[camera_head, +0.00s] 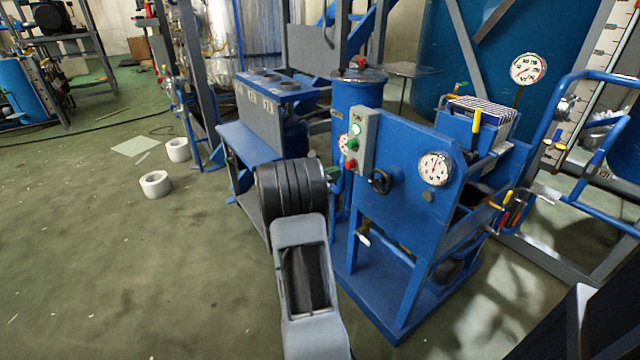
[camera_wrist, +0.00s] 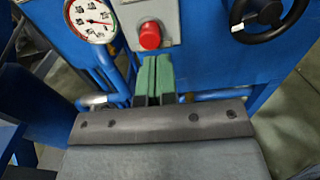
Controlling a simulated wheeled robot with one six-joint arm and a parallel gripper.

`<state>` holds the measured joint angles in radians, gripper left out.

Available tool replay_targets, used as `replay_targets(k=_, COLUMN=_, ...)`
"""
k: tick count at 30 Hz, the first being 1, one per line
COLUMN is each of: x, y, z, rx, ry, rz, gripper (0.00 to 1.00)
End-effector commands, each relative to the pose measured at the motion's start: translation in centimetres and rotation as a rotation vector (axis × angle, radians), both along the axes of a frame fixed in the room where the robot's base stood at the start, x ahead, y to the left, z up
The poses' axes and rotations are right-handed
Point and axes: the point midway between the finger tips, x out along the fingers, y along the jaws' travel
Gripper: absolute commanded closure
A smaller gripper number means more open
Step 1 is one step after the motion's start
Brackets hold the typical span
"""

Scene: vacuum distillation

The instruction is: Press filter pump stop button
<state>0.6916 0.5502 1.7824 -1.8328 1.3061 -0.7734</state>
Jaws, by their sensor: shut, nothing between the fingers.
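The grey control box (camera_head: 368,138) is fixed to the blue pump frame. It carries a green button (camera_head: 356,130) above and a red stop button (camera_head: 351,164) at its lower end. In the wrist view the red button (camera_wrist: 150,36) sticks out of the grey box (camera_wrist: 188,18). My gripper (camera_wrist: 153,62) is shut and empty, its green fingertips pointing at the box. The tips appear just below the red button; whether they touch the box or button I cannot tell. In the head view my dark wrist hides most of the gripper.
A black handwheel (camera_head: 381,181) is right of the box, also seen in the wrist view (camera_wrist: 262,16). A round gauge (camera_wrist: 92,18) is left of the button. Another gauge (camera_head: 435,168) is on the blue panel. Open floor lies at left, with white rings (camera_head: 156,184).

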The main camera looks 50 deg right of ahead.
Motion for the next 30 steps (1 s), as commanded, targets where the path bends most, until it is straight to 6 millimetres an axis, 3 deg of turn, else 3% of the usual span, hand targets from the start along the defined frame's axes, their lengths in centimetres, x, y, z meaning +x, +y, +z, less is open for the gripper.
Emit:
replay_targets(k=9, x=-1.1, y=-3.2, z=-0.2, rx=0.001, ry=0.000, rz=-0.001, gripper=1.00)
replay_targets(k=25, x=-1.3, y=-3.8, z=0.0, rx=0.000, ry=0.001, rz=-0.001, gripper=1.00)
replay_targets(k=30, x=-1.9, y=-5.5, z=0.1, rx=0.001, ry=0.001, rz=-0.003, gripper=1.00)
